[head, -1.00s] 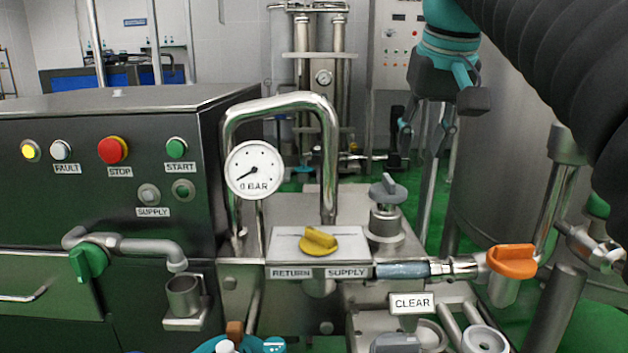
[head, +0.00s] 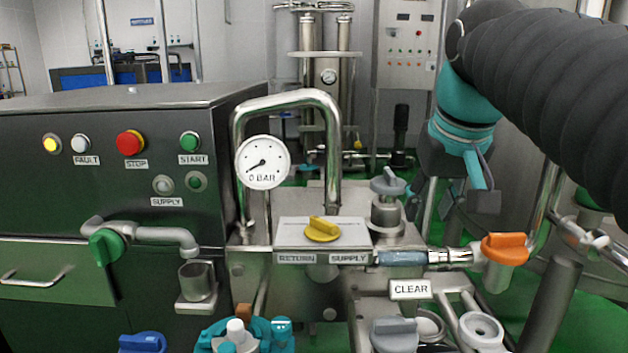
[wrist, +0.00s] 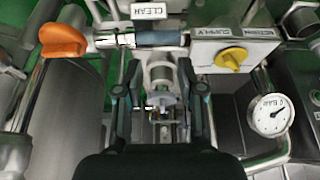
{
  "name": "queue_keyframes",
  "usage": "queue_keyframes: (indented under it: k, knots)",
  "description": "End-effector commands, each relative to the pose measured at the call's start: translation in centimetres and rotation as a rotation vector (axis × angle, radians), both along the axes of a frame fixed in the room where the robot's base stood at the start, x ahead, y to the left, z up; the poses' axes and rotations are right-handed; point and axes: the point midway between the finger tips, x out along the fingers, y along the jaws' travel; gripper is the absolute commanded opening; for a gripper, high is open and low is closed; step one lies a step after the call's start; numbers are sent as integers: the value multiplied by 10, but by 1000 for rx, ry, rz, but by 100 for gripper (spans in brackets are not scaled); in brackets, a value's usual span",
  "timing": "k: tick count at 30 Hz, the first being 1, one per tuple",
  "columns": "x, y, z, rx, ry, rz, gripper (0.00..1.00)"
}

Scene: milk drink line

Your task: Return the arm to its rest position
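My arm reaches in from the upper right of the head view. My gripper (wrist: 159,72) is open in the wrist view, its two dark fingers apart. The grey-knobbed fitting (wrist: 161,98) shows between them, with no clear contact. In the head view my gripper hangs behind and to the right of that grey knob (head: 388,182), and its fingers are partly hidden. I see nothing held.
The bent steel pipe with the 0 BAR gauge (head: 263,162), the yellow RETURN/SUPPLY handle (head: 321,230) and the orange valve handle (head: 504,248) stand nearby. A control cabinet (head: 60,190) fills the left. A large steel tank is partly behind my arm.

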Motion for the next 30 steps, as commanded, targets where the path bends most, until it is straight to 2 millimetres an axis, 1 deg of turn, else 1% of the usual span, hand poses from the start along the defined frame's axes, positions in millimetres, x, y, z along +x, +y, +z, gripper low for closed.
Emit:
queue_keyframes:
  k: [1, 2, 8, 9, 11, 12, 15, 18, 21, 24, 30]
  knots:
    - [-9, 0, -16, 0, -2, 0, 39]
    - [-14, 0, -25, 0, -6, 0, 39]
    - [-50, 1, -101, 0, -29, -4, 39]
    - [-58, 1, -117, 0, -34, -4, 39]
    - [-70, 1, -141, 0, -41, -4, 39]
    - [-77, 1, -157, 0, -45, -4, 39]
    - [-94, 2, -193, 0, -54, -6, 39]
    - [-107, 2, -219, 0, -62, -7, 39]
    - [-115, 3, -235, 0, -66, -7, 39]
    - [-118, 3, -241, 1, -68, -8, 39]
    - [-118, 3, -242, 1, -68, -8, 39]
